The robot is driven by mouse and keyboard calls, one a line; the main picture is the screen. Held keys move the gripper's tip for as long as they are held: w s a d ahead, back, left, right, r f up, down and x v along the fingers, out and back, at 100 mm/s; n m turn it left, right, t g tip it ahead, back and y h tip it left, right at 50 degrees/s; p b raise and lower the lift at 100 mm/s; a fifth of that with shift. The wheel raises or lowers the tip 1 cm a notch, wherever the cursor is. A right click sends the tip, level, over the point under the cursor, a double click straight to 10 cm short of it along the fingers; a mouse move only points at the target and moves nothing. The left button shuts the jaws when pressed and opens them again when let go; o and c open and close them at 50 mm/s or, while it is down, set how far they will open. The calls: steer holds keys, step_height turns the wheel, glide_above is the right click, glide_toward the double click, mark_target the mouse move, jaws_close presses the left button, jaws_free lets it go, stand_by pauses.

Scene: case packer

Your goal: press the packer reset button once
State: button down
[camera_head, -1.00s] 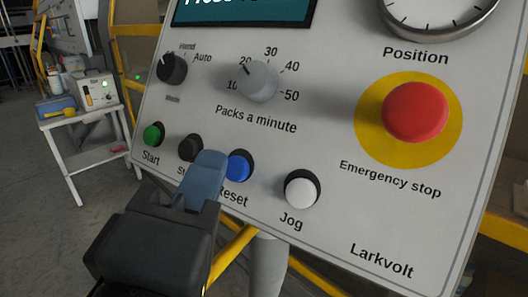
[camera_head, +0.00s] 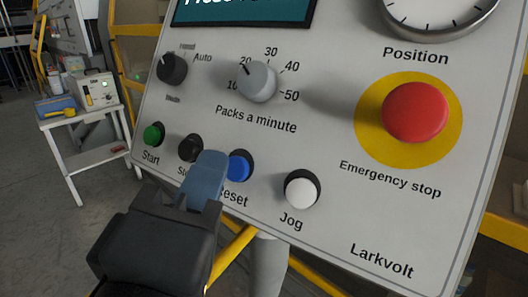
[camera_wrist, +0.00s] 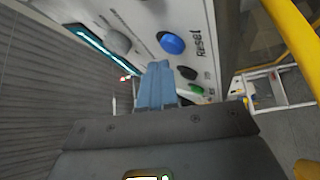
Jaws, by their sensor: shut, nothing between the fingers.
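The blue reset button (camera_head: 240,167) sits in the bottom row of the white control panel, above the label "Reset". My gripper (camera_head: 208,160) is shut and empty, its blue-grey fingers in front of the panel. In the head view the fingertips overlap the area just left of the reset button and cover part of its label. In the wrist view the reset button (camera_wrist: 172,43) shows whole, just beyond the fingertips (camera_wrist: 159,66). I see a gap between tips and button there, and no clear contact.
The black stop button (camera_head: 191,148) and green start button (camera_head: 153,135) are left of reset; the white jog button (camera_head: 301,190) is right. A red emergency stop (camera_head: 415,112) on a yellow disc is at upper right. Knobs (camera_head: 257,82) are above. A yellow rail (camera_head: 236,254) runs below.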

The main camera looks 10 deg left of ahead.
steer(key=shift+w+d+f, duration=0.15)
steer(key=shift+w, duration=0.1)
steer(key=shift+w+d+f, duration=0.1)
steer(key=shift+w+f, duration=0.1)
steer(key=shift+w, duration=0.15)
stand_by(0.7)
stand_by(0.4)
steer(key=shift+s+a+r+p, duration=0.25)
steer(key=shift+s+r+p, duration=0.15)
steer(key=shift+s, duration=0.25)
steer(key=shift+s+a+r+p, duration=0.25)
steer(key=shift+s+r+p, duration=0.15)
steer(key=shift+s, duration=0.3)
steer(key=shift+s+a+r+p, duration=0.35)
steer(key=shift+s+r, duration=0.1)
steer(key=shift+s, duration=0.2)
steer(key=shift+s+a+r+p, duration=0.2)
steer(key=shift+s+r+p, duration=0.2)
steer(key=shift+s, duration=0.3)
